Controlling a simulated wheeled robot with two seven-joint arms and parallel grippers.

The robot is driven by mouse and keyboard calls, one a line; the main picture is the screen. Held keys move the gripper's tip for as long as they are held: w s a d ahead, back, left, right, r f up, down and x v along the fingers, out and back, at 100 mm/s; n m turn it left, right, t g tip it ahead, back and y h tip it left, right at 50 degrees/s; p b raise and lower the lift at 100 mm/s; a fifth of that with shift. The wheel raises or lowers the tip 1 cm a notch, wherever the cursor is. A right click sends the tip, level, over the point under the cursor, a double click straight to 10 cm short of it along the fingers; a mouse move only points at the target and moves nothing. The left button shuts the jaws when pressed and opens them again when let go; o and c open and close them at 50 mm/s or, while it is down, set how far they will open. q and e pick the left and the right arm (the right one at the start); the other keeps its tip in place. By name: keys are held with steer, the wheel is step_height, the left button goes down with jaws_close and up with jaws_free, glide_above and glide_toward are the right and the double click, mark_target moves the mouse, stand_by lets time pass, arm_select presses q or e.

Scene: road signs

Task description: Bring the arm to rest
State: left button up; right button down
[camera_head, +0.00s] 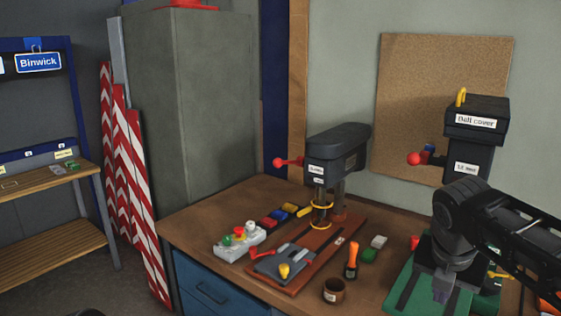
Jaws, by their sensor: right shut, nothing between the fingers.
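My right arm comes in from the right edge, over the right part of the wooden workbench (190,232). Its gripper (441,291) points down above a green mat or base (398,295), shut and empty. I cannot tell whether the fingertips touch the green surface. The arm hides part of the bench and the lower part of the right-hand dark machine (477,112).
A dark press with a red-knobbed lever (337,150) stands mid-bench. Nearby are a control box with coloured buttons (240,240), a brown cup (334,291) and an orange-handled tool (352,260). A grey cabinet (190,110) and striped boards (130,160) stand left.

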steer(key=w+a+f+m+t+y, duration=0.3)
steer(key=w+a+f+m, duration=0.1)
steer(key=w+a+m, duration=0.45)
steer(key=a+f+m+y, duration=0.2)
steer(key=a+f+m, duration=0.3)
steer(key=f, duration=0.3)
steer(key=a+f+m+y, duration=0.1)
steer(key=a+f+m, duration=0.35)
steer(key=f, duration=0.35)
steer(key=s+a+f+m+g, duration=0.1)
steer(key=s+a+f+m, duration=0.1)
steer(key=s+f+m, duration=0.5)
steer(key=s+a+f+m+g, duration=0.1)
steer(key=s+f+m, duration=0.15)
steer(key=f, duration=0.85)
steer(key=s+f+m+g, duration=0.1)
steer(key=s+f+g, duration=0.1)
steer(key=s+f, duration=0.3)
steer(key=s+a+f+m+g, duration=0.1)
steer(key=s+f, duration=0.5)
steer(key=s, duration=0.8)
steer(key=shift+s+f+g+y, duration=0.25)
steer(key=shift+g+y, duration=0.15)
steer(key=shift+g, duration=0.1)
